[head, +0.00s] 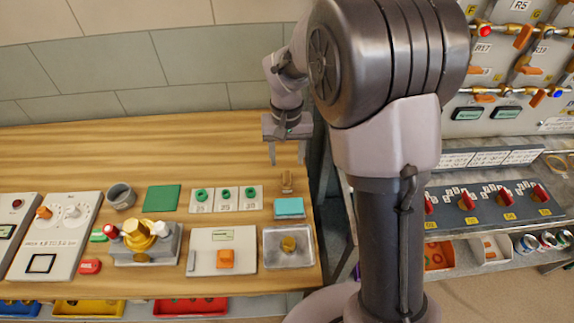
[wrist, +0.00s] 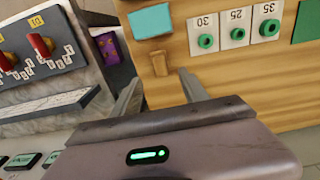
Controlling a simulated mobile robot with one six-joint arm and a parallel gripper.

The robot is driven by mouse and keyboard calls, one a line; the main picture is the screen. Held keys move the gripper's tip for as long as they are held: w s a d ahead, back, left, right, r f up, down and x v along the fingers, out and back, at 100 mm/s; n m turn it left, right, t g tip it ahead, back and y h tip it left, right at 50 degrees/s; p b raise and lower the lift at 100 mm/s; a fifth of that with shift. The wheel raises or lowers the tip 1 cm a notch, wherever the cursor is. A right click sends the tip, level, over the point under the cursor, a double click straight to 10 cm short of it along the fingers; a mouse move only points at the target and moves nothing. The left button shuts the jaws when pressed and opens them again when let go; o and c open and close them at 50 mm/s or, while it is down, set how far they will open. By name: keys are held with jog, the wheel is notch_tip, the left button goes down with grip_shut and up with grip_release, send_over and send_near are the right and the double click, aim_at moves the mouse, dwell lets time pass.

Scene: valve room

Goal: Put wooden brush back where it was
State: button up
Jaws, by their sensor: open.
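The wooden brush (head: 287,182) is a small brown piece on the wooden bench, behind the turquoise block. It also shows in the wrist view (wrist: 159,63), just beyond and between my fingertips. My gripper (head: 287,155) is open and empty, pointing down above and behind the brush. In the wrist view, my gripper (wrist: 158,76) has its two fingers spread apart, with nothing between them. I cannot tell whether the brush has bristles facing down.
The turquoise block (head: 289,207) is close in front of the brush. The bench's right edge is close. Bare wood (head: 150,155) lies at the back left.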

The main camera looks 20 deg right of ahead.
jog(key=s+a+r+t, duration=0.1)
jog(key=s+r, duration=0.2)
jog(key=r, duration=0.3)
jog(key=s+r+t, duration=0.1)
jog(key=s+r, duration=0.2)
jog(key=r, duration=0.2)
jog(key=s+a+r+m+t+y, duration=0.1)
jog(key=s+r+t, duration=0.1)
jog(key=s, duration=0.6)
jog(key=s+a+r+m+t+y, duration=0.1)
jog(key=s+r, duration=0.2)
jog(key=s, duration=0.6)
jog(key=shift+a+t, duration=0.4)
jog(key=shift+r, duration=0.1)
jog(key=shift+f+b, duration=1.55)
